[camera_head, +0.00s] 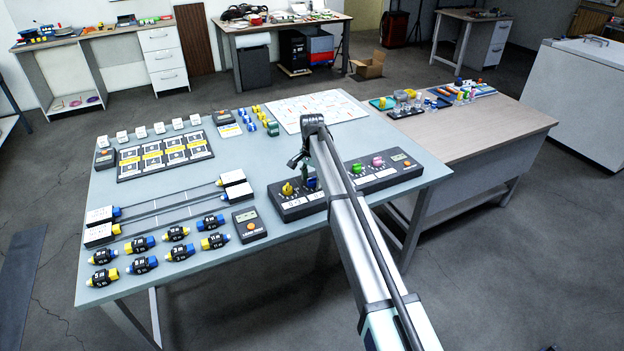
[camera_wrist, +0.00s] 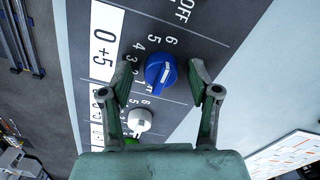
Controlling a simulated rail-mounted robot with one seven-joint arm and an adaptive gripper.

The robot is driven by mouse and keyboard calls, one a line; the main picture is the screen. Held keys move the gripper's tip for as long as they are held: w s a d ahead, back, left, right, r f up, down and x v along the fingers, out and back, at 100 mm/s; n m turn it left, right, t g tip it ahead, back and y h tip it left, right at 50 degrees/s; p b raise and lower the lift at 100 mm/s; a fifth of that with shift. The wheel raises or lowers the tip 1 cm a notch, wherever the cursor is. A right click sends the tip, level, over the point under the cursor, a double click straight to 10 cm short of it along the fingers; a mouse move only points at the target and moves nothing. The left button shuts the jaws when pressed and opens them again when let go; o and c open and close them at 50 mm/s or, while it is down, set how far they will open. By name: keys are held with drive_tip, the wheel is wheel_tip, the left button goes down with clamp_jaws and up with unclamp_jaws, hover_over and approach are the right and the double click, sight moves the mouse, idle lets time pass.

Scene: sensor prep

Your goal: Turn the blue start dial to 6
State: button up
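The blue dial (camera_wrist: 158,78) is on a dark panel in the wrist view, with a white pointer mark on its face. The printed numbers around it include 3, 4, 5 and 6. The mark's exact reading is hard to tell. My gripper (camera_wrist: 162,70) is open, with one finger on each side of the dial and a visible gap on both sides. In the head view my gripper (camera_head: 301,162) is over the panel, and the blue dial (camera_head: 312,184) is partly hidden beside my arm.
A white dial (camera_wrist: 140,120) and a green one (camera_wrist: 132,141) are close to the blue dial in the wrist view. A yellow dial (camera_head: 287,189) is left of it in the head view. A handheld box (camera_head: 249,225) lies left of the panel (camera_head: 293,212).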

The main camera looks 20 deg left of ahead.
sight(312, 178)
wheel_tip(312, 178, up, 12)
idle(0.6)
